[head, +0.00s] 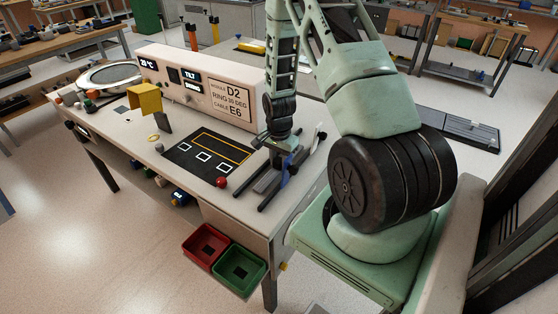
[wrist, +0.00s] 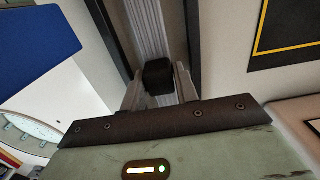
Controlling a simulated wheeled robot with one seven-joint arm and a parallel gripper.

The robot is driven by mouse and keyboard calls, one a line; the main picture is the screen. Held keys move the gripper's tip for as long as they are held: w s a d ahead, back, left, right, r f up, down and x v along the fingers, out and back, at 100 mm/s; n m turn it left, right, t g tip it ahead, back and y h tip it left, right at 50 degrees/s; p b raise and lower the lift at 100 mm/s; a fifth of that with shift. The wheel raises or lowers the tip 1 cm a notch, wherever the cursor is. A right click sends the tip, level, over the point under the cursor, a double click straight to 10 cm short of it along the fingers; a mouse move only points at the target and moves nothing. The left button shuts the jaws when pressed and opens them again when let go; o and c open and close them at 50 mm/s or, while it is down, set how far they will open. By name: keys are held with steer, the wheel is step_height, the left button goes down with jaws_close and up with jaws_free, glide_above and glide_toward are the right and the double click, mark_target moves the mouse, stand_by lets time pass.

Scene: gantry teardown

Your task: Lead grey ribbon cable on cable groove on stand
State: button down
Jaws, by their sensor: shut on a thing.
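The stand (head: 268,182) is a dark grey frame with long rails near the right end of the workbench. My gripper (head: 277,140) points down over its far part. In the wrist view my gripper (wrist: 160,90) is shut on a small black block, seemingly the end piece of the grey ribbon cable. A pale grey ribbed strip (wrist: 147,22), which looks like the ribbon cable, runs beyond the block between two dark rails (wrist: 189,40). Whether it lies in the cable groove cannot be told. The cable is too small to make out in the head view.
A blue part (head: 289,165) stands at the stand's side. A black mat (head: 183,165) with yellow and white outlines and a red ball (head: 222,182) lie to the left. A labelled panel (head: 232,100) stands behind. Red (head: 190,246) and green (head: 226,282) bins hang at the front.

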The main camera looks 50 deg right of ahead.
steer(key=shift+f, duration=0.25)
steer(key=c, duration=1)
jaws_free()
steer(key=shift+r, duration=0.15)
step_height(320, 180, up, 17)
steer(key=b, duration=0.1)
steer(key=shift+b, duration=0.35)
steer(key=shift+a+r, duration=0.1)
steer(key=a+r+n, duration=0.2)
steer(key=a+n, duration=0.3)
steer(key=a, duration=0.6)
steer(key=a+r+n, duration=0.3)
steer(key=a+n, duration=0.3)
steer(key=a, duration=0.6)
steer(key=s+a+r+n, duration=0.2)
steer(key=s+a+n, duration=1.2)
steer(key=s+a, duration=0.2)
steer(key=shift+s+a+r+y, duration=0.25)
steer(key=shift+s+a+y, duration=0.1)
steer(key=shift+s, duration=0.2)
